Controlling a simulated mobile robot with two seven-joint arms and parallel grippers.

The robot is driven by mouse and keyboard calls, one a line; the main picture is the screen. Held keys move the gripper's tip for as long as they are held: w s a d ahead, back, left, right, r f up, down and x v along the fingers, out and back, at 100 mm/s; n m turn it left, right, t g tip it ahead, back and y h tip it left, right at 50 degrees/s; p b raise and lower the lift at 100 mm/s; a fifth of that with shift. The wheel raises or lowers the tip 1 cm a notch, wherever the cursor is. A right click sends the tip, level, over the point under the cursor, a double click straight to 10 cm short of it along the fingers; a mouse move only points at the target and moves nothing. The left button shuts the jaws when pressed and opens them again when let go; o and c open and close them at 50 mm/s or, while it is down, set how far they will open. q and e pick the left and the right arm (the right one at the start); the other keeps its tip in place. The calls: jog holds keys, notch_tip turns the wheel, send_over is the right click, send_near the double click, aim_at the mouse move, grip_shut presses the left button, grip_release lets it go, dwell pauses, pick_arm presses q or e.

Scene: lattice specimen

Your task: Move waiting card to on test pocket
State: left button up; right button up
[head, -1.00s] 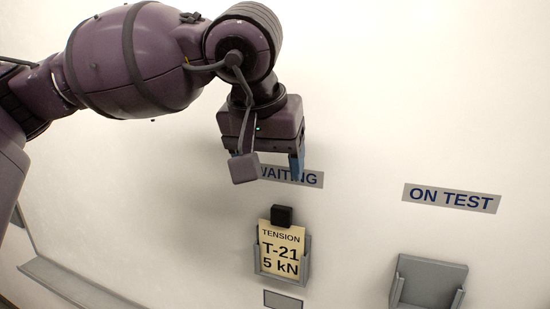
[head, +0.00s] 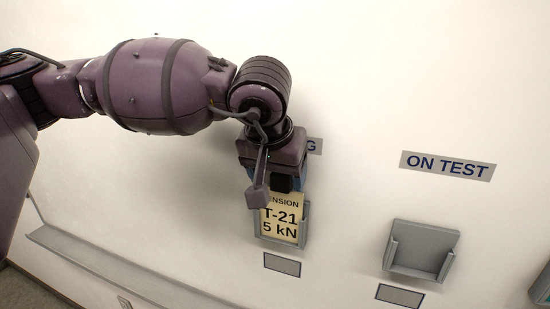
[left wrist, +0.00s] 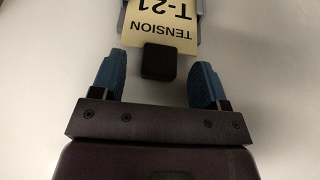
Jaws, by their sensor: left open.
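The waiting card (head: 282,224), cream with "TENSION T-21 5 kN" in black, stands in a grey pocket (head: 304,231) under the WAITING sign, mostly covered by my arm. A black block-shaped tab (head: 283,183) tops the card. The card (left wrist: 160,37) and its tab (left wrist: 159,62) also show in the left wrist view. My left gripper (left wrist: 158,76) is open, its blue fingers on either side of the tab with gaps, not touching it. In the head view my left gripper (head: 280,180) hides part of the card's top. The on test pocket (head: 420,252) is grey and empty. My right gripper is not in view.
The ON TEST sign (head: 447,166) is on the white wall above the empty pocket. Small grey plates (head: 282,265) sit below the pockets. A grey ledge (head: 120,268) runs along the lower left. The wall between the pockets is clear.

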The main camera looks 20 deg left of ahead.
pick_arm(q)
jog(key=shift+w+f, duration=0.15)
jog(key=shift+f, duration=0.15)
jog(key=shift+c, duration=0.3)
jog(key=c, duration=0.9)
